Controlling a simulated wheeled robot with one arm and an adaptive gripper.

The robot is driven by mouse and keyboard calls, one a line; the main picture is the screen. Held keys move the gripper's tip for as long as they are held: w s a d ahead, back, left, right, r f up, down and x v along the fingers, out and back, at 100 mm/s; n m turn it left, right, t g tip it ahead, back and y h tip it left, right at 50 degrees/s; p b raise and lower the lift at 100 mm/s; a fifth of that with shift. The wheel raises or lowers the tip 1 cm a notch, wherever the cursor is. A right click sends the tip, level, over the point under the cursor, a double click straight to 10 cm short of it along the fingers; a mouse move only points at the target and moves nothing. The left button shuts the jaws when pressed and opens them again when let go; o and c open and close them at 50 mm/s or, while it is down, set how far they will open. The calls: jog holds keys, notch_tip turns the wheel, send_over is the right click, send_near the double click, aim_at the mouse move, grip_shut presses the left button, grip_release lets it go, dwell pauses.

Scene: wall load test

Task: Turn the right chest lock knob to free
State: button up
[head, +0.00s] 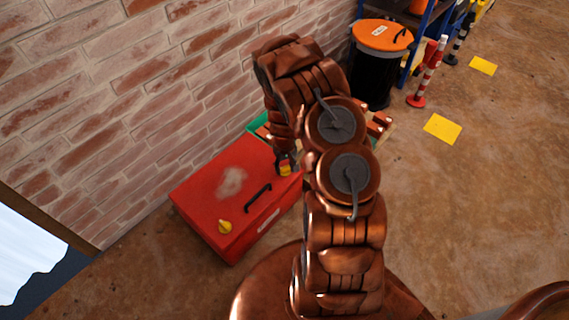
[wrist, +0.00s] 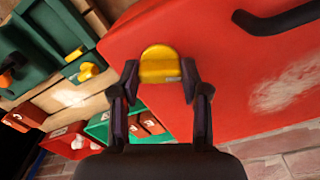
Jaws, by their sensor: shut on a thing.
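The red chest (head: 205,190) stands on the floor beside the brick wall, with a black handle (head: 258,197) on its lid. The right chest lock knob (head: 285,170) is yellow and sits near the chest's right end, partly covered by my gripper (head: 286,161). In the wrist view the knob (wrist: 160,63) shows as a rounded yellow piece between the two fingers of my gripper (wrist: 160,74), which is shut on it. The left lock knob (head: 224,227) is yellow and stands clear of my gripper. The chest lid looks closed.
A green bin (wrist: 98,127) and a wooden surface (wrist: 70,95) lie beyond the chest's right end. A black barrel with an orange lid (head: 381,36) and a red-white post (head: 427,72) stand farther back. The floor at right is open, with yellow squares (head: 442,129).

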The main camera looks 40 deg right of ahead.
aim_at(285, 167)
jog(key=m+p, duration=0.2)
jog(key=m, duration=1)
jog(key=shift+m, duration=0.4)
dwell(0.3)
jog(key=o, duration=1.1)
jog(key=shift+o, duration=0.2)
jog(key=shift+r, duration=0.1)
jog(key=shift+r, duration=0.9)
notch_tip(285, 167, up, 10)
